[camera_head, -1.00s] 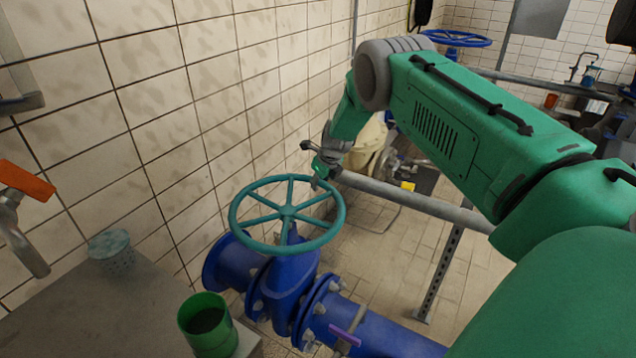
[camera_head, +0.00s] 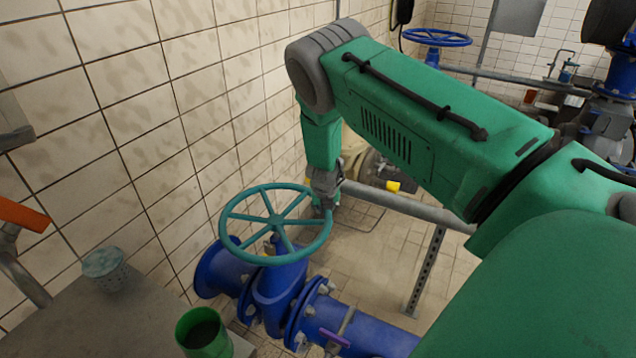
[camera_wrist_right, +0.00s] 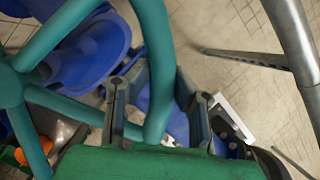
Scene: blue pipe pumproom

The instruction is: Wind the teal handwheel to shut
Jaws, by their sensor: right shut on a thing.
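The teal handwheel (camera_head: 232,244) sits on top of a blue valve (camera_head: 280,283) in the middle of the head view. My right gripper (camera_head: 327,205) is at the wheel's right rim, with its fingers partly hidden by the rim and wrist. In the right wrist view, the fingers of my right gripper (camera_wrist_right: 160,112) stand on both sides of the teal rim (camera_wrist_right: 153,40), shut on it. Wheel spokes show at the left of that view. My left gripper is not in view.
A grey ledge (camera_head: 120,320) at lower left bears a green cup (camera_head: 203,335) and a pale perforated cup (camera_head: 105,268). A tiled wall stands behind the wheel. A grey pipe (camera_head: 405,205) runs behind my right arm. Another blue handwheel (camera_head: 437,38) is at the back.

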